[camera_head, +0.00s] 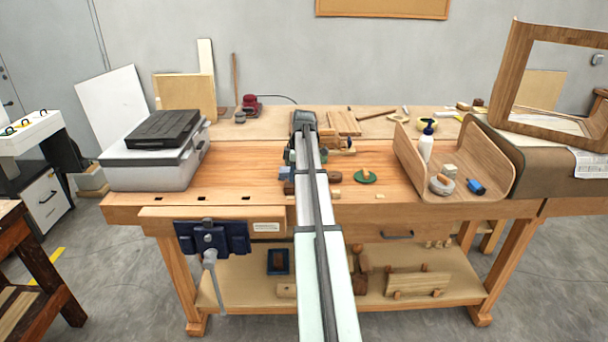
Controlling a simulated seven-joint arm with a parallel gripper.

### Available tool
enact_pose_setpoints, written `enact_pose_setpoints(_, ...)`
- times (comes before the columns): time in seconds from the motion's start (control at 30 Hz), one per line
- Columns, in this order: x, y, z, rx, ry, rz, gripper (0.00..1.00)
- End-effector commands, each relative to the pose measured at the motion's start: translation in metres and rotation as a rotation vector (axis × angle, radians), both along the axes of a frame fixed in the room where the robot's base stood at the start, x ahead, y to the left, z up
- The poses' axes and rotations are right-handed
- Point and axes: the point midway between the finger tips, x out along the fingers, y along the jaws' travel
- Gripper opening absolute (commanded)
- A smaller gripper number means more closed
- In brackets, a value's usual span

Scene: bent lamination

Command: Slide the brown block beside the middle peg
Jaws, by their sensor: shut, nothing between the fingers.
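My arm reaches over the workbench from the bottom middle, and my gripper (303,122) is at its far end above the bench. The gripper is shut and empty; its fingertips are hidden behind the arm. A small dark brown block (288,188) lies on the bench just left of the arm. Another brown block (335,177) lies just right of the arm. Beside it is a round green base (365,177) with a short light wooden piece on it. The arm covers part of this area, and I cannot tell which piece is the middle peg.
The workbench (245,180) is clear on the left up to a grey case (157,158). On the right, a curved wooden shell (493,160) holds a white bottle (426,145) and a blue item (476,187). Boards and tools (345,123) lie at the back.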

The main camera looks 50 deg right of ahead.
Motion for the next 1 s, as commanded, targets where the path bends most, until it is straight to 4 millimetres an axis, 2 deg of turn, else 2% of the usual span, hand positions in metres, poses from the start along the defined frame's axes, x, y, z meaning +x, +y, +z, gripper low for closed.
enact_pose_setpoints(0.2, -0.002, -0.001, -0.013, 0.002, 0.003, -0.001, 0.00)
enact_pose_setpoints(0.63, -0.007, -0.004, -0.019, 0.004, 0.008, -0.002, 0.00)
enact_pose_setpoints(0.77, -0.024, -0.020, -0.019, 0.001, 0.011, -0.006, 0.00)
enact_pose_setpoints(1.0, -0.065, -0.061, -0.019, 0.003, 0.011, -0.009, 0.00)
